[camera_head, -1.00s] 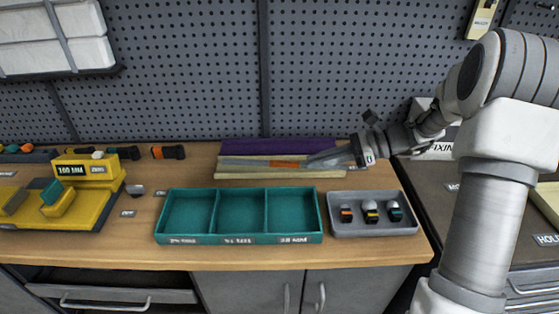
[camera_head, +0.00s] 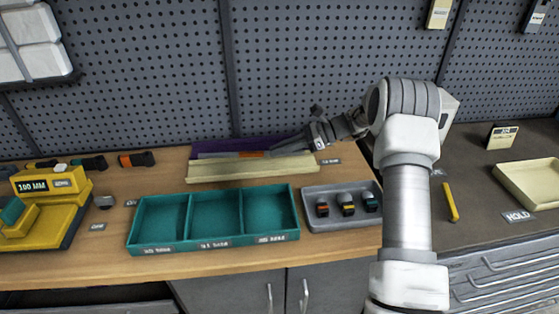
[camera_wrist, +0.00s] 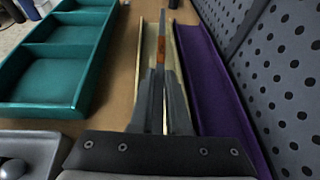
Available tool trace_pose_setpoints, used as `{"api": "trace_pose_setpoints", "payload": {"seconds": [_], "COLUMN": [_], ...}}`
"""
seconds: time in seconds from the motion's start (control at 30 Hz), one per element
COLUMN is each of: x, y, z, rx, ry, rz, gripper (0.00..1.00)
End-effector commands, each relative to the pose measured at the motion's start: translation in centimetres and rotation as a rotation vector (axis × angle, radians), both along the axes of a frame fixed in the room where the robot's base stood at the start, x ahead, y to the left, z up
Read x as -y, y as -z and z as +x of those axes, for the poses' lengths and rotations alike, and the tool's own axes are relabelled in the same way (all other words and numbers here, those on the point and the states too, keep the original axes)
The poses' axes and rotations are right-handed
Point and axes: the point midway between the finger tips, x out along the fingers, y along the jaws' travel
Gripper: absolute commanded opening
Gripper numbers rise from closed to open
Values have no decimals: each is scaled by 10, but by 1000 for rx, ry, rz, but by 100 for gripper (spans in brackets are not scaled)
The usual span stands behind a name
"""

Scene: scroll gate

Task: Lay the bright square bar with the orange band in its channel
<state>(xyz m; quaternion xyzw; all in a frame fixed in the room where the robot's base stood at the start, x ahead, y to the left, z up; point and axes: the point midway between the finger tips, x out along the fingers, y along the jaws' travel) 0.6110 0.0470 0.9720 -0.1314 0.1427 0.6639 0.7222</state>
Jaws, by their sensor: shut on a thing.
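The grey square bar (camera_head: 222,155) has an orange band (camera_head: 252,154) and lies lengthwise along the pale channel (camera_head: 250,170). My gripper (camera_head: 280,150) is shut on the bar near its right end in the head view. In the wrist view the bar (camera_wrist: 162,28) runs away from my fingers (camera_wrist: 159,78), between the pale channel's two side walls (camera_wrist: 146,60). The orange band (camera_wrist: 160,50) is just beyond the fingertips. I cannot tell whether the bar touches the channel floor. A purple channel (camera_wrist: 215,80) runs alongside, on the pegboard side.
A teal three-part tray (camera_head: 215,218) and a grey tray (camera_head: 318,222) with several small capped pieces stand in front of the channel. A yellow stand (camera_head: 50,205) is at the left. The pegboard wall (camera_head: 300,60) rises close behind the purple channel.

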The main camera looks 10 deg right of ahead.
Motion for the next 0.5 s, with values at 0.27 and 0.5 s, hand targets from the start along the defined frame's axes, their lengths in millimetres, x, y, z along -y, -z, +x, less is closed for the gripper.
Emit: {"api": "trace_pose_setpoints", "payload": {"seconds": [0.27,0.5], "x": [0,0], "y": [32,39], "z": [0,1], "rx": [-3,1], "ry": [-1,1], "rz": [1,2], "gripper": [0,0]}}
